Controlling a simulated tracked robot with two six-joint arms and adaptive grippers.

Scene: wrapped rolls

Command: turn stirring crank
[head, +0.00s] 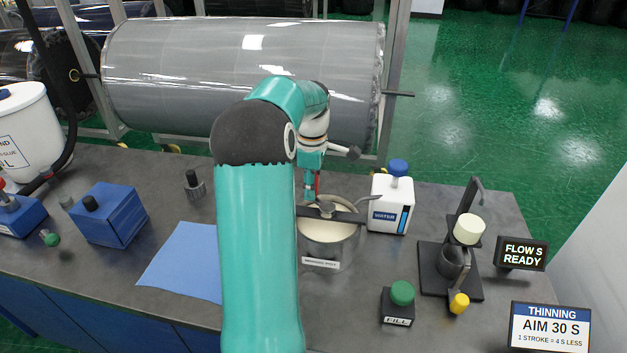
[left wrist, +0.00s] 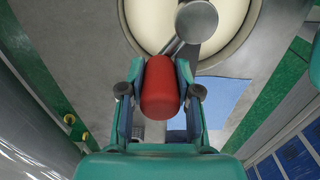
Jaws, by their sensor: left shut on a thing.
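The stirring crank has a red knob (left wrist: 161,88) and a grey metal arm and hub (left wrist: 196,20). It sits over a round pot (head: 328,250) of cream-coloured liquid, with a bar across its rim in the head view. My left gripper (head: 312,190) is at the back left of the pot. In the left wrist view my left gripper (left wrist: 160,95) has its fingers on both sides of the red knob, shut on it. My teal arm hides part of the pot's left side in the head view. My right gripper is not in view.
A white water container (head: 391,204) stands close right of the pot. A flow cup stand (head: 452,262), a green fill button (head: 402,293) and signs are further right. A blue sheet (head: 184,262) and blue box (head: 108,214) lie left. A large wrapped roll (head: 180,75) is behind the table.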

